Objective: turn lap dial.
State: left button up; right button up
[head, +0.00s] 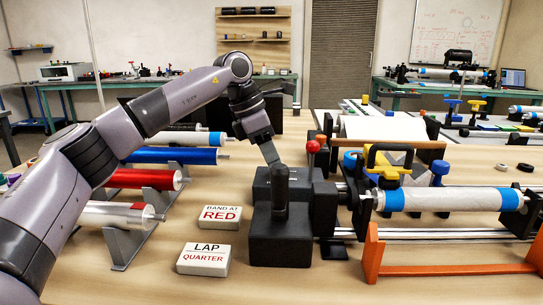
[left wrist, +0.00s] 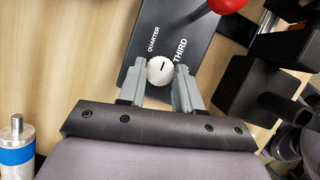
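The lap dial (left wrist: 161,71) is a small white knurled knob with a short dark mark, set on a black panel (left wrist: 165,35) with the words QUARTER and THIRD. The mark appears to point between the two words; I cannot tell exactly. My left gripper (left wrist: 158,80) is open, with one grey finger on each side of the knob; contact is unclear. In the head view my left gripper (head: 270,150) reaches down behind the black block (head: 281,240), and the dial is hidden. A white card (head: 203,259) reads LAP QUARTER. My right gripper is not in view.
A red ball knob (head: 313,146) stands near the panel. Another card (head: 216,217) reads BAND AT RED. Coloured rolls (head: 172,156) lie in stands at left. A white roll with blue ends (head: 450,199), steel rails and an orange frame (head: 450,269) are at right.

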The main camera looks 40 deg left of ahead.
pick_arm(q)
jog(key=c, duration=0.3)
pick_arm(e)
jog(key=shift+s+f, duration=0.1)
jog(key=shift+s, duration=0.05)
pick_arm(q)
jog(key=shift+n, duration=0.5)
jog(key=shift+s+n+t+p, duration=0.1)
jog(key=shift+n+t+p, duration=0.3)
jog(key=shift+n, duration=0.2)
jog(key=shift+d+n+y, duration=0.15)
jog(key=shift+n+y, duration=0.45)
jog(key=shift+n, duration=0.4)
jog(key=shift+n+t+y+p, duration=0.3)
jog(key=shift+n+p, duration=0.05)
jog(key=shift+n, duration=0.45)
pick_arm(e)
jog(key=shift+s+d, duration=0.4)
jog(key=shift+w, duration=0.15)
